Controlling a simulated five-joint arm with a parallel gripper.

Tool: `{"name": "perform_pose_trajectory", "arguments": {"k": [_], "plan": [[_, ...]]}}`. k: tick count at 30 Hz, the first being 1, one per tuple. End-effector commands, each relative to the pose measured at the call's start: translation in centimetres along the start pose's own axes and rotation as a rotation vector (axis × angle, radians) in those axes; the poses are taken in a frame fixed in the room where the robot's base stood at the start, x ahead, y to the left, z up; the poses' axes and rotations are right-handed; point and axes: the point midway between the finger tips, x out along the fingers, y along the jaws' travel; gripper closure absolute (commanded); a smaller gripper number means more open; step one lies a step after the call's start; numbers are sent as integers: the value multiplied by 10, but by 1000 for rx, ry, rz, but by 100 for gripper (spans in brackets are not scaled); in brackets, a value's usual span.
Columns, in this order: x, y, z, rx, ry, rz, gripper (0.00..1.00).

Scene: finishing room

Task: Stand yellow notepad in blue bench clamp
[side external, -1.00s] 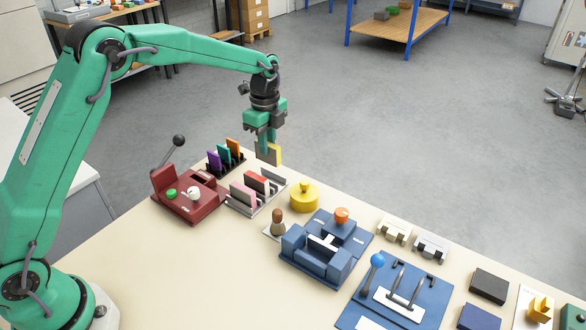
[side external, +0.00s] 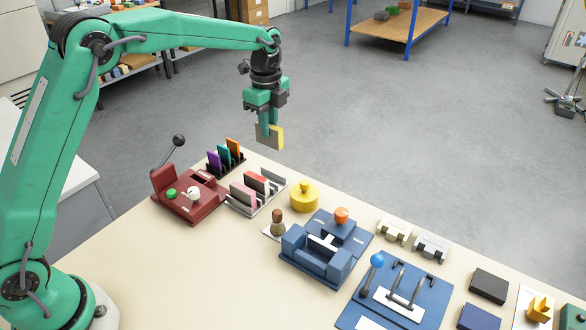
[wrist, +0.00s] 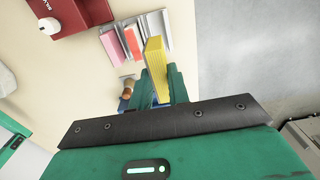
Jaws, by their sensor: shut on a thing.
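The yellow notepad (side external: 276,138) is upright in my gripper (side external: 265,138), above the far edge of the bench. My gripper is shut on it, and one finger covers part of its face. In the wrist view the notepad (wrist: 157,68) shows edge-on between the green fingers (wrist: 152,92). The blue bench clamp (side external: 318,258) stands on the bench, to the right of and below the gripper in the side view. It has thick blue jaws, a pale strip between them and an orange knob (side external: 341,214) behind. In the wrist view the fingers mostly hide it.
A grey rack (side external: 240,207) holds pink and red pads, near a black rack (side external: 228,170) of coloured pads. A dark red device (side external: 188,196) has a raised lever. A yellow round object (side external: 304,197) and a brown-handled stamp (side external: 278,222) stand between rack and clamp. Bench front is clear.

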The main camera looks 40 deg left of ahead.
Motion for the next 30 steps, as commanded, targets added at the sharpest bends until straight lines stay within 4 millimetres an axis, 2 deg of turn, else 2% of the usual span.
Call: {"name": "perform_pose_trajectory", "arguments": {"k": [8,18,24,30], "plan": [[1,24,-68,10,0,4,100],[1,82,-169,11,0,4,100],[1,116,-209,8,0,3,100],[2,142,-234,6,0,3,100]]}}
